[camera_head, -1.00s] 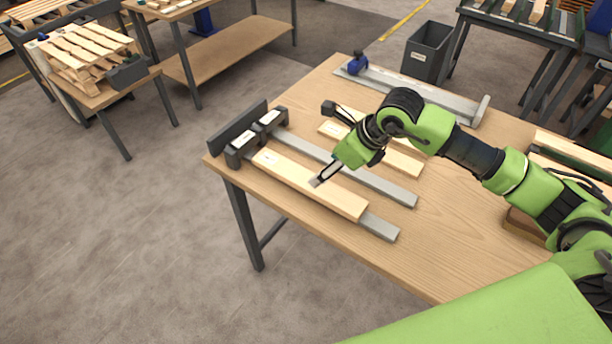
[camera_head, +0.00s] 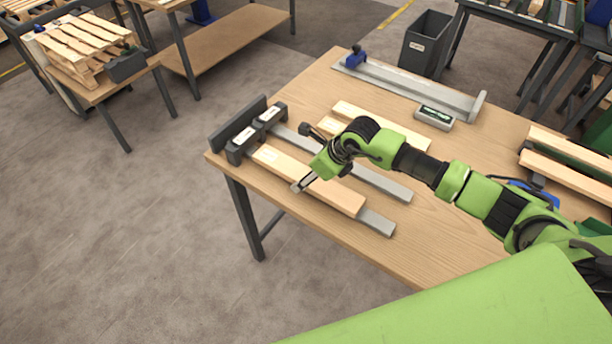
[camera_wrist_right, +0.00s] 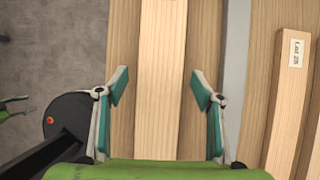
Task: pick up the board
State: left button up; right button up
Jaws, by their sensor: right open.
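My right gripper (camera_head: 303,184) is over the middle of this board, fingers pointing down. In the right wrist view the board (camera_wrist_right: 162,90) runs between the two spread fingers of my right gripper (camera_wrist_right: 160,88), with space on both sides. Whether the fingertips reach down beside it I cannot tell.
Two more boards (camera_head: 390,129) lie behind, partly hidden by my arm; one in the wrist view carries a "Lot 25" label (camera_wrist_right: 296,54). Dark stop blocks (camera_head: 242,146) stand at the left. A gauge box (camera_head: 434,117) and a metal fixture (camera_head: 420,88) are farther back.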

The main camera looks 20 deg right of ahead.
jog(key=c, duration=1.4)
pick_arm(q)
jog(key=shift+w, duration=0.45)
pick_arm(e)
jog(key=shift+r, duration=0.1)
